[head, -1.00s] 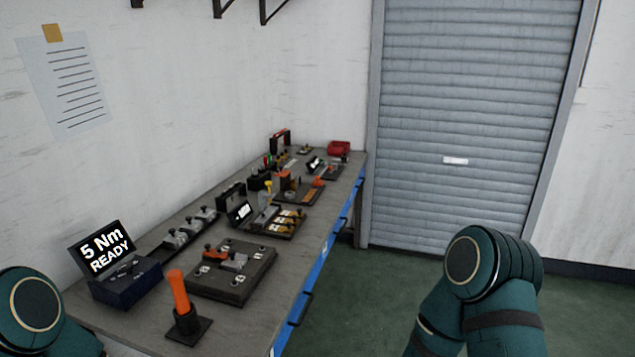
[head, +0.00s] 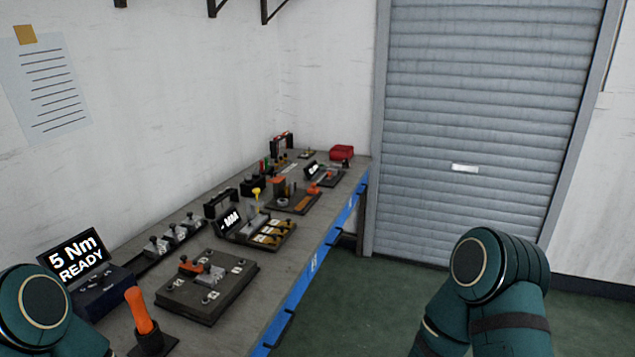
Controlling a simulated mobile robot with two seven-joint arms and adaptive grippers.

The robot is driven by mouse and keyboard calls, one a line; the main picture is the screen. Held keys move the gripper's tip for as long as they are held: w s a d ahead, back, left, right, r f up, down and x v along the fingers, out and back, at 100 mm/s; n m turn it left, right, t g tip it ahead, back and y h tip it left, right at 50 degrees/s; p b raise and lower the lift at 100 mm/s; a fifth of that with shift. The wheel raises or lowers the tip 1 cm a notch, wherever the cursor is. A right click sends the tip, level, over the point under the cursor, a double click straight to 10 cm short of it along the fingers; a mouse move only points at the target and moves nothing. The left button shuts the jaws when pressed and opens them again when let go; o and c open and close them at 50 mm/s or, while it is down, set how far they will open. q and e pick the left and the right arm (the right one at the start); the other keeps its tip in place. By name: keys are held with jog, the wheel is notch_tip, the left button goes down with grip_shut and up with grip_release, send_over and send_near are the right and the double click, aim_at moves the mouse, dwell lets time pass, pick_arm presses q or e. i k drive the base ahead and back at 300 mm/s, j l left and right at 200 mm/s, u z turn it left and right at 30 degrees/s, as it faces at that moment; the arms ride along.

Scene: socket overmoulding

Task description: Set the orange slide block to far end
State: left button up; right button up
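Small orange parts sit far along the bench. One upright orange block (head: 278,185) stands on a dark plate (head: 282,208) with a grey ring and an amber strip. Another orange-red piece (head: 314,188) lies at that plate's far right corner. I cannot tell at this size which of them is the slide block. Nearer, an orange clamp-like part (head: 190,267) lies on a dark fixture plate (head: 232,290). Only teal links of my two arms show, at the lower left and lower right. Neither gripper is in view.
The long grey workbench (head: 258,312) runs along the left wall. Near me are a "5 Nm READY" display (head: 76,256) and an orange-handled tool (head: 140,312) in a stand. Green floor (head: 350,315) right of the bench is clear.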

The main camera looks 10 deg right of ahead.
aim_at(314, 189)
jog(key=i+l, duration=0.15)
jog(key=l, duration=0.15)
jog(key=i+l+u, duration=0.15)
jog(key=l, duration=0.15)
jog(key=i+l, duration=0.15)
jog(key=l, duration=0.15)
jog(key=i+l+u, duration=0.1)
jog(key=i+l, duration=0.15)
jog(key=i+l+u, duration=0.15)
jog(key=l, duration=0.25)
jog(key=i+l+u, duration=0.1)
jog(key=i+l, duration=0.2)
jog(key=i+l+u, duration=0.1)
jog(key=l, duration=0.35)
jog(key=i+l+u, duration=0.15)
jog(key=l, duration=0.25)
jog(key=i, duration=0.1)
